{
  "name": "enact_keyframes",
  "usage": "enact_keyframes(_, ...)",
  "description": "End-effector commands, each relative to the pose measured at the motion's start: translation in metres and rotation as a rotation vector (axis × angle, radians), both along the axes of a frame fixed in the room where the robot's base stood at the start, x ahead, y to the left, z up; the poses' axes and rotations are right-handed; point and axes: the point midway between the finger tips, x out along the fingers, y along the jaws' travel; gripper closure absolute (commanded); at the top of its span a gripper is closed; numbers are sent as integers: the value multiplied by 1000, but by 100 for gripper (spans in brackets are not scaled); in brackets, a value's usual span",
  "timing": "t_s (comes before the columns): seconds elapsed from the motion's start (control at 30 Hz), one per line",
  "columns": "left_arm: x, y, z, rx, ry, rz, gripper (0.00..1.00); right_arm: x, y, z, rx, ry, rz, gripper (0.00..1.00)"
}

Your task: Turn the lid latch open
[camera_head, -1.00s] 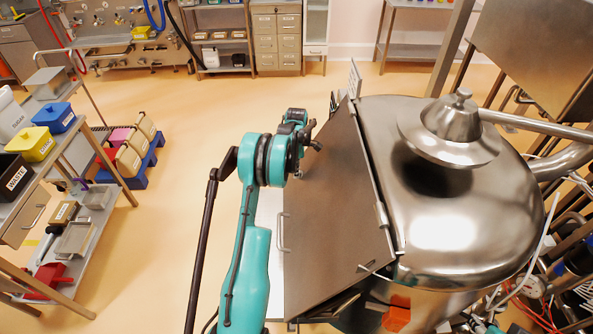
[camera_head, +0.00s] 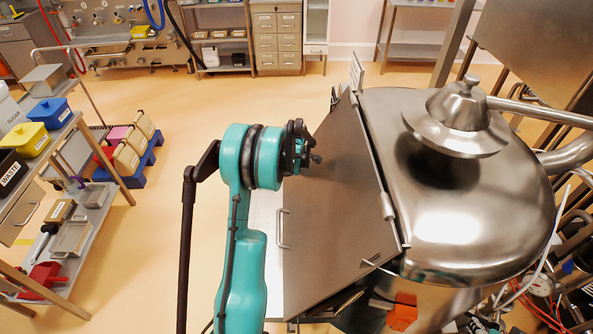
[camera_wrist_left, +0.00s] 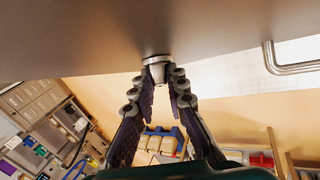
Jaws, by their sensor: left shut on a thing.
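The hopper lid (camera_head: 325,210) is a flat brown-grey metal panel on the left side of the steel vessel. In the left wrist view the underside or face of the lid (camera_wrist_left: 100,35) fills the top. A short round metal latch knob (camera_wrist_left: 157,65) sticks out from it. My left gripper (camera_wrist_left: 160,82) has its two ridged fingers on either side of this knob, closed on it. In the head view my left gripper (camera_head: 312,158) is against the upper left edge of the lid, and it hides the latch there. My right gripper is in neither view.
The domed steel hopper (camera_head: 450,220) stands at the right with pipes beside it. A bar handle (camera_head: 282,230) is on the lid's left edge. A cart with yellow and blue bins (camera_head: 30,140) is at the left.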

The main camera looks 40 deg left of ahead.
Motion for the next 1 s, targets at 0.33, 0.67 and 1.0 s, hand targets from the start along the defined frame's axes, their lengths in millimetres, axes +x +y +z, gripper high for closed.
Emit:
enact_keyframes(0.33,-7,-3,-10,188,-224,-151,100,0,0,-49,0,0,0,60)
enact_keyframes(0.67,-10,-3,-15,367,-436,-294,100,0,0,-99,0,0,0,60)
enact_keyframes(1.0,-13,-1,-18,529,-630,-423,100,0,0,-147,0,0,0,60)
